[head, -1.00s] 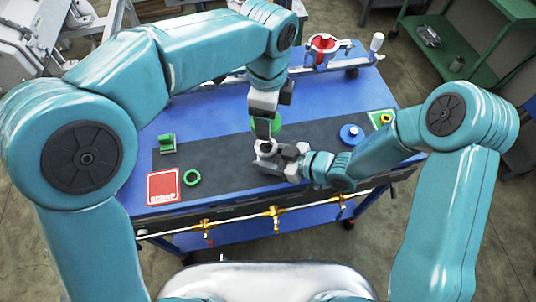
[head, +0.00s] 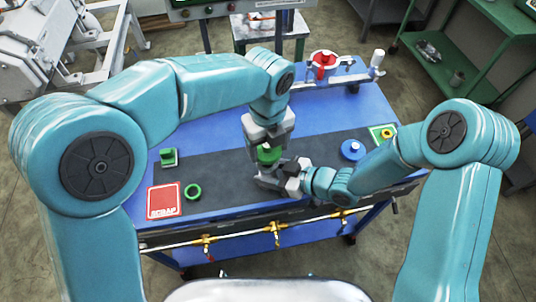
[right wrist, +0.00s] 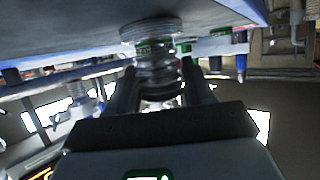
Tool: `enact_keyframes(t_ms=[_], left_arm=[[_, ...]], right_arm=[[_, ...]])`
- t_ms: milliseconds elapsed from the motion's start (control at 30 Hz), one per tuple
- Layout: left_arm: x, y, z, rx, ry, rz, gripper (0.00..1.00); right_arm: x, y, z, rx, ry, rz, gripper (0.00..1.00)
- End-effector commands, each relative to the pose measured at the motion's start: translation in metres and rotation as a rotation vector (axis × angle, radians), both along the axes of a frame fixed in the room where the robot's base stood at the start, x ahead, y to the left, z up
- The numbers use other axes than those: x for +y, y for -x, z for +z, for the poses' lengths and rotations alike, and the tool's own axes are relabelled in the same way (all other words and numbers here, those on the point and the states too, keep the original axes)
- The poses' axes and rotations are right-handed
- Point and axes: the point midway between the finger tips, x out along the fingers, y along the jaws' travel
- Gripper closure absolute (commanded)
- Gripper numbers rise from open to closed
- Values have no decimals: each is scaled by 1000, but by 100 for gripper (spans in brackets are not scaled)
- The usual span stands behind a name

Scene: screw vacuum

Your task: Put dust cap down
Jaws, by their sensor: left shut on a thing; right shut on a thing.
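My left gripper (head: 267,146) points down over the middle of the dark mat, shut on a green round piece (head: 268,156). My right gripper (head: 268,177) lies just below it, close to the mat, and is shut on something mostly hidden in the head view. The right wrist view shows a ribbed metallic round piece (right wrist: 158,72) with some green near its top, between the right fingers (right wrist: 158,90). Whether the green piece and the metallic piece touch is unclear. I cannot tell which held piece is the dust cap.
The dark work mat (head: 225,172) covers the blue bench. A red-and-white clamp (head: 323,66) stands behind. Brass valves (head: 275,231) line the front.

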Motion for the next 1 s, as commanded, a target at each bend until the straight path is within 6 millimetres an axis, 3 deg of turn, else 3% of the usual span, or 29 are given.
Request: enact_keyframes(t_ms=[300,933,967,1000], left_arm=[[0,0,-41,1,0,2,59],[0,0,-53,0,-1,2,59],[0,0,-53,0,0,2,21],[0,0,-53,0,0,2,8]], right_arm=[[0,0,0,0,1,0,89],[0,0,0,0,1,0,89],[0,0,0,0,1,0,89],[0,0,0,0,1,0,89]])
